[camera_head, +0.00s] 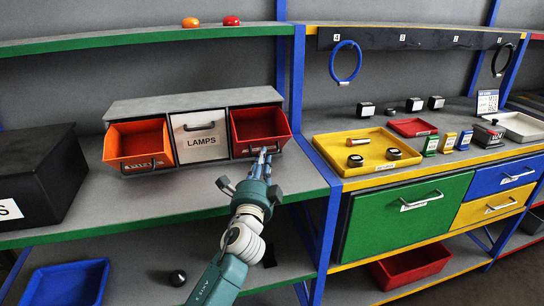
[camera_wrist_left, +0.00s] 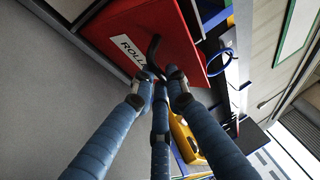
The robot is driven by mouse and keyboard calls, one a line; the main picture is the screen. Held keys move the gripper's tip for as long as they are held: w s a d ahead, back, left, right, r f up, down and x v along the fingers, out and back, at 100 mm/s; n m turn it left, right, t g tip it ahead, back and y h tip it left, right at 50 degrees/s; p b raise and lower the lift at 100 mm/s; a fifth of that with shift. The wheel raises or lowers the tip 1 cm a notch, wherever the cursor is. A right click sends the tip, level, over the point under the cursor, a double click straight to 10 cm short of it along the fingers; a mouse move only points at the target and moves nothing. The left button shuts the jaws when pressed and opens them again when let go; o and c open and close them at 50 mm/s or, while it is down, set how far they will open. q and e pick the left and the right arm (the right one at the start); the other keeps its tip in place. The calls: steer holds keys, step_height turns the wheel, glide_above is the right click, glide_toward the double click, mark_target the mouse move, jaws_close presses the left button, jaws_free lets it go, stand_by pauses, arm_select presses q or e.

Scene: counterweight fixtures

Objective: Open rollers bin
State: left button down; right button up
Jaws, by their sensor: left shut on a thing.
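The red rollers bin (camera_head: 258,126) is the right one of the three bins in the grey cabinet (camera_head: 190,102). It is tipped forward and its open top shows. In the left wrist view, the red bin front (camera_wrist_left: 172,38) carries a white label reading "ROLL", the rest hidden, and a black handle (camera_wrist_left: 153,50). My left gripper (camera_head: 264,156) reaches up to the front of the bin. In the wrist view its fingers (camera_wrist_left: 156,82) are shut on the black handle. My right gripper is in neither view.
The orange bin (camera_head: 138,140) is also tipped open; the white LAMPS bin (camera_head: 200,137) is closed. A black box (camera_head: 40,175) stands at left. A blue post (camera_head: 297,80) is close to the right of the red bin. The shelf before the cabinet is mostly clear.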

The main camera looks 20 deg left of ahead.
arm_select(q)
steer(key=shift+a+f, duration=0.2)
steer(key=shift+f, duration=0.5)
steer(key=c, duration=2)
jaws_free()
steer(key=shift+o, duration=1.4)
steer(key=shift+w+a+f, duration=0.1)
steer(key=shift+w+a, duration=0.05)
steer(key=shift+w, duration=0.05)
steer(key=shift+w+f, duration=0.1)
steer(key=shift+w, duration=0.15)
steer(key=shift+s+r, duration=0.1)
steer(key=shift+r, duration=0.1)
steer(key=v, duration=1.2)
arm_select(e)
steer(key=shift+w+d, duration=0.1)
